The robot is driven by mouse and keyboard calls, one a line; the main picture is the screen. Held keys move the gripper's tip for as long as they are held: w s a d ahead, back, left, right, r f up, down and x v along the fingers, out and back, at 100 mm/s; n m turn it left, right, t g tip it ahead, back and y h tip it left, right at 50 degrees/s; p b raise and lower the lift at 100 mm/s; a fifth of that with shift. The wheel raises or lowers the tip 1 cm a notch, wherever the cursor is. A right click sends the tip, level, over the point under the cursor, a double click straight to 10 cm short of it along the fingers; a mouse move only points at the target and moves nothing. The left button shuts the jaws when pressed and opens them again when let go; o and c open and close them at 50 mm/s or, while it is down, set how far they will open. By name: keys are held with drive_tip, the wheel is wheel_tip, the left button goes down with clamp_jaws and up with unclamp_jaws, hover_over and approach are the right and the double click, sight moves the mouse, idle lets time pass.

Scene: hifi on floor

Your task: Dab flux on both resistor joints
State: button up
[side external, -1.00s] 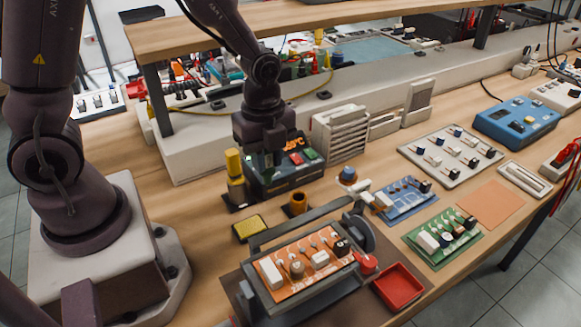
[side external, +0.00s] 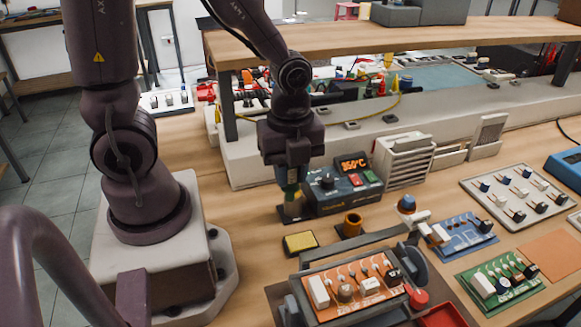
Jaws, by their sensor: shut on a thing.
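My gripper (side external: 290,186) points down at the stand beside the soldering station. It is shut on an upright tool there, mostly hidden by the fingers; a green part (side external: 291,178) shows between them. The tool's lower end is at the dark-based stand (side external: 295,213); I cannot tell whether it is still seated. The orange circuit board (side external: 356,286) lies in a grey holder at the front, well apart from my gripper. It carries white blocks, dark round parts and several light leads. The resistor joints are too small to make out.
A blue board (side external: 460,235), green board (side external: 500,278) and red tray (side external: 443,316) are at right. A wooden shelf (side external: 400,38) hangs behind.

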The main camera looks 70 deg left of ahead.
drive_tip(key=shift+w+d+f, duration=0.65)
drive_tip(key=shift+w+d, duration=0.3)
drive_tip(key=shift+d, duration=1.45)
drive_tip(key=shift+w+d+f, duration=0.7)
drive_tip(key=shift+w+d, duration=0.2)
drive_tip(key=shift+d, duration=1.55)
drive_tip(key=shift+w+d+f, duration=0.65)
drive_tip(key=shift+w+d, duration=0.3)
drive_tip(key=shift+d, duration=1.45)
drive_tip(key=shift+f, duration=0.4)
wheel_tip(320, 180, up, 4)
drive_tip(key=shift+r, duration=0.25)
drive_tip(key=shift+w+f, duration=0.55)
drive_tip(key=shift+f, duration=0.4)
drive_tip(key=shift+w+f, duration=0.55)
drive_tip(key=shift+f, duration=0.35)
